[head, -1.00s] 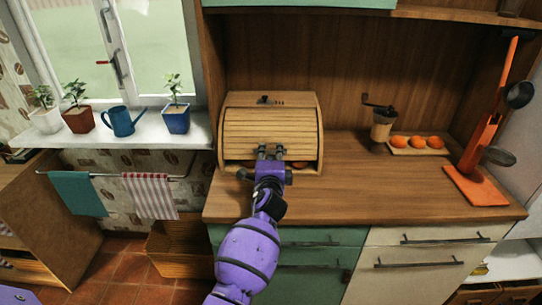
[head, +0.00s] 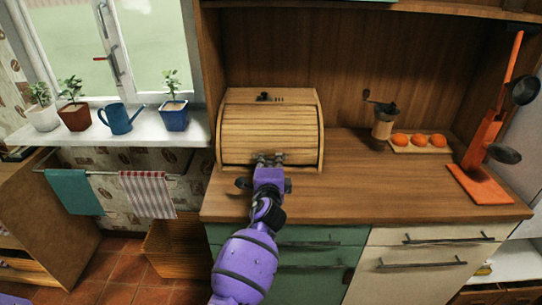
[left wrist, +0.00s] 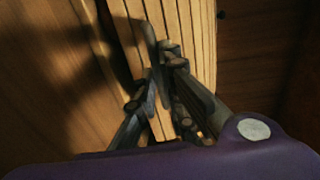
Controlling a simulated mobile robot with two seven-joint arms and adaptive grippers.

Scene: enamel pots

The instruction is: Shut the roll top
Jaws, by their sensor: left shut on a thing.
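The wooden bread box with the slatted roll top (head: 268,131) stands on the counter against the back wall in the head view. The slatted front is down to near the box's base; any gap at the bottom is hidden behind my gripper. My left gripper (head: 270,158) is at the lower middle of the slatted front, its fingers shut on the roll top's lower edge or handle. In the left wrist view the fingers (left wrist: 165,90) close against the pale slats (left wrist: 192,35). The exact grip point is partly hidden by the fingers. My right gripper is not in view.
A coffee grinder (head: 383,122), a board with oranges (head: 420,141) and an orange stand with hanging utensils (head: 484,165) are on the right of the counter (head: 370,185). The counter between box and grinder is clear. Potted plants and a blue watering can (head: 120,119) stand on the sill.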

